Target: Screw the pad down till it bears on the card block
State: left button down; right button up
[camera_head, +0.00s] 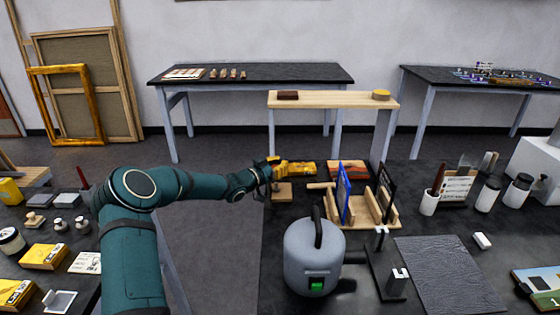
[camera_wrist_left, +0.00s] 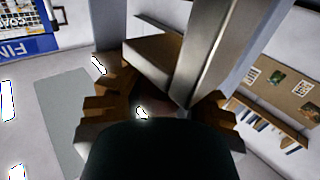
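My left gripper (camera_head: 300,168), at the end of the teal arm, is a yellow-orange shape pointing right, just above a small pale wooden block (camera_head: 282,192). It also shows in the left wrist view (camera_wrist_left: 160,105), with brown stepped parts on both sides of a dark rounded shape. A brown block (camera_wrist_left: 158,55) and a smooth metal bar (camera_wrist_left: 207,50) stand close in front of it there. Whether the fingers grip anything is hidden. A reddish-brown flat block (camera_head: 347,167) lies behind the wooden rack. I cannot clearly make out the screw, its pad or the card block. My right gripper is out of view.
A wooden rack (camera_head: 380,222) holding blue and black frames stands right of the gripper. A grey canister (camera_head: 314,262) with a handle stands in front. A raised wooden shelf (camera_head: 335,100) is behind. A dark textured mat (camera_head: 450,275) lies at right; cups and jars stand beyond.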

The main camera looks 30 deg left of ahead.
pick_arm(q)
jog(key=m+h+p, duration=0.1)
jog(key=m+g+h, duration=0.1)
jog(key=h, duration=0.1)
jog(key=shift+s+d+f+g+p, duration=0.1)
jog(key=shift+s+f+g+p, duration=0.05)
jog(key=shift+f+g+p, duration=0.2)
jog(key=shift+d+m+g+h, duration=0.1)
jog(key=shift+m+g+h, duration=0.45)
jog(key=shift+m+h, duration=0.4)
jog(key=shift+s+d+m+g+h, duration=0.15)
jog(key=shift+m+g+h, duration=0.5)
jog(key=shift+h, duration=0.4)
jog(key=c, duration=0.7)
grip_release()
jog(key=shift+s+a+r, duration=0.2)
jog(key=shift+o, duration=0.2)
jog(key=shift+w+d, duration=0.1)
jog(key=shift+r, duration=0.1)
